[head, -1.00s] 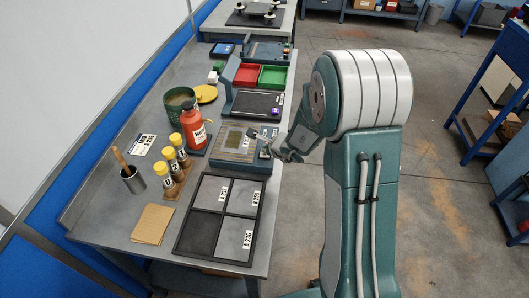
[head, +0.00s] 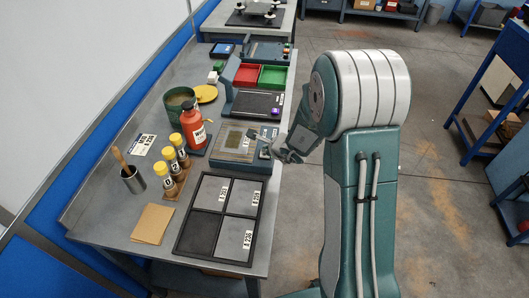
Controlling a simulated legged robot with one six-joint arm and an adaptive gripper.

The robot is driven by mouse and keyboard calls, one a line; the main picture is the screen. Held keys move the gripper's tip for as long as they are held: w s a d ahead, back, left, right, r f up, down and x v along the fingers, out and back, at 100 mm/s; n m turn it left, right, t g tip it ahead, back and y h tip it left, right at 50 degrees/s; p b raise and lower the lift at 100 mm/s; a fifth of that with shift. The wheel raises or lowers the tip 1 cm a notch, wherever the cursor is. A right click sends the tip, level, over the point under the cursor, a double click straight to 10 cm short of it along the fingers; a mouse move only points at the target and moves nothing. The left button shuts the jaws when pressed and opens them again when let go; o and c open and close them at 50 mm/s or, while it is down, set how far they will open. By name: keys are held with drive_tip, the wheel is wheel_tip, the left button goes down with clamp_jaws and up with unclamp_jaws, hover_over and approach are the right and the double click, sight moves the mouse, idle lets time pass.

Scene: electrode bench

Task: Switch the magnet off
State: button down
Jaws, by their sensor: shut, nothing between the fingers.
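The teal unit with a striped metal top plate (head: 237,140) sits on the bench and looks like the magnet. A small control panel (head: 265,152) is on its right end, partly hidden by my gripper, and the switch's position is too small to tell. My gripper (head: 254,135) is shut and empty.
A red bottle (head: 192,127) stands left of the unit, with yellow-capped jars (head: 179,150) nearby. A black-framed tray (head: 212,244) with labelled plates lies in front. Behind are a scale-like device (head: 256,103) and red (head: 247,74) and green (head: 274,77) bins.

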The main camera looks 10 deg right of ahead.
drive_tip(key=shift+r, duration=0.6)
drive_tip(key=shift+r, duration=3)
